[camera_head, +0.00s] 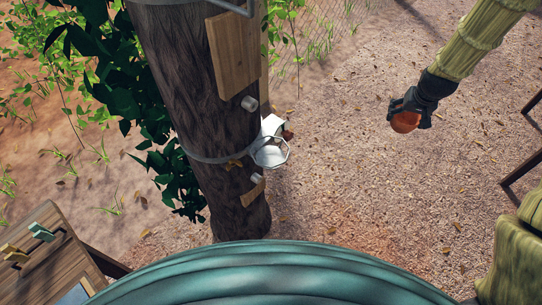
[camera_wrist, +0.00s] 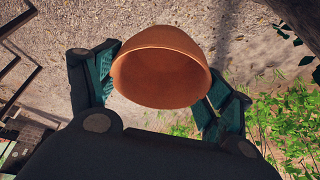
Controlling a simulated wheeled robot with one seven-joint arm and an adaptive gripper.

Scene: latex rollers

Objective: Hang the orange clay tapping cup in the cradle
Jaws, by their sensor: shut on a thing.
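The orange clay tapping cup (camera_wrist: 160,68) is held between the two fingers of my gripper (camera_wrist: 160,88) in the wrist view. Its round rim and part of its inside face the camera. In the head view my gripper (camera_head: 407,112) is at the upper right, shut on the cup (camera_head: 405,122), in the air above the ground and well to the right of the trunk.
A wooden board (camera_head: 233,52) is fixed to the trunk above the cradle. A wooden stand (camera_head: 40,255) with small clips is at the lower left. A large green rounded surface (camera_head: 260,270) fills the bottom front. Open ground lies between trunk and gripper.

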